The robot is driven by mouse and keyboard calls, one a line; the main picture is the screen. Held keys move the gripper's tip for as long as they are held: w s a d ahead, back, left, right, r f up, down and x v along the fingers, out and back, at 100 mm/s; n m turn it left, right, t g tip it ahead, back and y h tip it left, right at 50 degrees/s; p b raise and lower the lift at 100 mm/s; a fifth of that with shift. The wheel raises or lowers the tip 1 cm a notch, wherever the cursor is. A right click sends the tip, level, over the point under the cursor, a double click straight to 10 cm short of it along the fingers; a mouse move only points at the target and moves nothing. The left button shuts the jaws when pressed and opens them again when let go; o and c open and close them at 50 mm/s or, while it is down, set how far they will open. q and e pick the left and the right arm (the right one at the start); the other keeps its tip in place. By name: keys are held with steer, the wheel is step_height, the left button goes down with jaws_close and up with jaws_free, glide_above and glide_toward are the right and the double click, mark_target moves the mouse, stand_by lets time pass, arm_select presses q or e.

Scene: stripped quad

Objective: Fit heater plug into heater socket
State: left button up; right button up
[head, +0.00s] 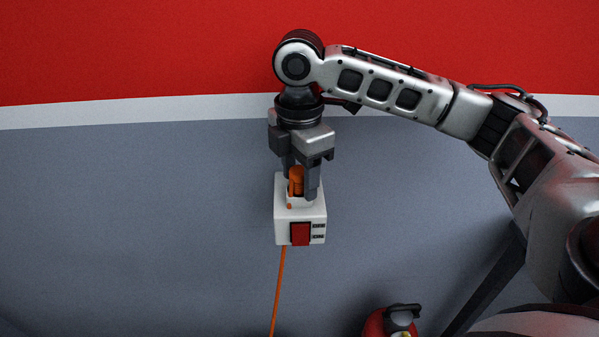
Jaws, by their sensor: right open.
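The heater socket (287,223) is a white box with a red panel and small dark slots on its front. The orange heater plug (296,181) stands upright at the collar on top of the box, its lower end hidden there. I cannot tell how deep it sits. An orange cord (277,290) shows below the box and runs down out of view. My right gripper (301,192) points down from above, with its open fingers around the plug. My left gripper is not in view.
A red object with a black handle, like a fire extinguisher (374,324), stands at the bottom edge, right of the box. The grey surface (130,220) left of the box is clear. A white strip (130,112) and red area (130,50) lie behind.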

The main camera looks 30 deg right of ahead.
mark_target(300, 169)
step_height(300, 169, up, 12)
steer(key=f+p, duration=0.1)
steer(key=p, duration=0.1)
steer(key=s+a+f+m+t+y, duration=0.1)
steer(key=s+a+f+m+y, duration=0.1)
steer(key=a+f, duration=0.65)
steer(key=s+a+f+m+t+y, duration=0.1)
steer(key=s+a+f+m, duration=0.15)
steer(key=a+f, duration=0.6)
steer(key=s+d+f+m+t+h, duration=0.2)
steer(key=s+d+f+m+h, duration=0.1)
steer(key=s+d+f+m, duration=1)
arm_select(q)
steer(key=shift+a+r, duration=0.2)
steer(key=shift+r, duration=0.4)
arm_select(e)
steer(key=w+a+f+n+t+y, duration=0.2)
steer(key=w+a+f+t+y, duration=0.1)
steer(key=w+a+f+t, duration=0.2)
steer(key=shift+a+f+t, duration=0.3)
steer(key=shift+a+t, duration=0.3)
steer(key=shift+a, duration=0.45)
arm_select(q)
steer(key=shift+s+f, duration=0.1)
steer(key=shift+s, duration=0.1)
